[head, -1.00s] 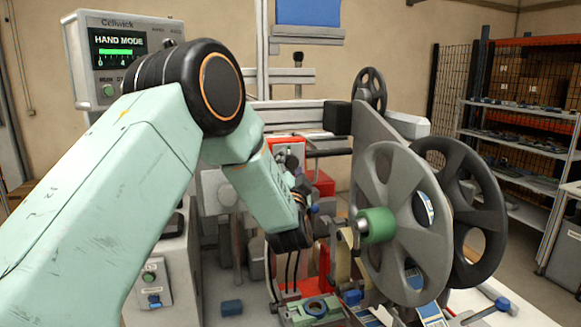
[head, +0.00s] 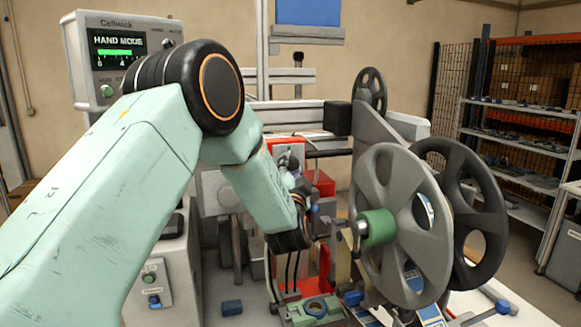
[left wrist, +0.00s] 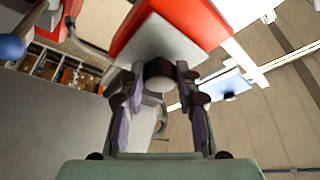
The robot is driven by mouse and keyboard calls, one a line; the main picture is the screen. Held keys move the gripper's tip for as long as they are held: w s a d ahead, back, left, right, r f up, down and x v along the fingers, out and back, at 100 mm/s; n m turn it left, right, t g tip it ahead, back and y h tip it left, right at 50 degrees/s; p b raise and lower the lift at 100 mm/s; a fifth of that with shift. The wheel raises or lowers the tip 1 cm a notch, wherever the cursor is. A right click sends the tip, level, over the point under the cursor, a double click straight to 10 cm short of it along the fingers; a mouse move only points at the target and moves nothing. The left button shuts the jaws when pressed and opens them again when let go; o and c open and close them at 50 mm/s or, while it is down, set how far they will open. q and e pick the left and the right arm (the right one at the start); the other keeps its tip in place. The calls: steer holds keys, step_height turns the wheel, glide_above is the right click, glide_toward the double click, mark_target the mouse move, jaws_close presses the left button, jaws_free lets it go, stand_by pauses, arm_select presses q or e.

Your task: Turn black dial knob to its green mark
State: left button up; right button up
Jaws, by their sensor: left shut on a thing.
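A red box with a grey front plate (head: 291,152) stands behind my left gripper (head: 301,188) in the head view. In the left wrist view the plate (left wrist: 168,42) is near the top, and a dark round knob (left wrist: 158,69) stands out from it. The two fingers of my left gripper (left wrist: 158,78) are shut on the knob from both sides. A pale round face shows between the fingertips. The green mark is not visible; the fingers and arm hide much of the dial. My right gripper is not in view.
A large grey reel (head: 400,190) with a green hub (head: 377,226) stands close right of the gripper, with a black reel (head: 484,215) behind it. A panel with a screen reading HAND MODE (head: 118,47) stands at the left. A blue block (head: 231,307) lies in front.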

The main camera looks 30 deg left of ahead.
arm_select(q)
steer(key=shift+f+m+h, duration=0.1)
steer(key=shift+m+h, duration=0.2)
steer(key=o, duration=0.8)
steer(key=shift+c, duration=0.2)
steer(key=o, duration=0.4)
steer(key=shift+s+d, duration=0.1)
steer(key=shift+d, duration=0.1)
steer(key=shift+a, duration=0.15)
steer(key=v, duration=1.2)
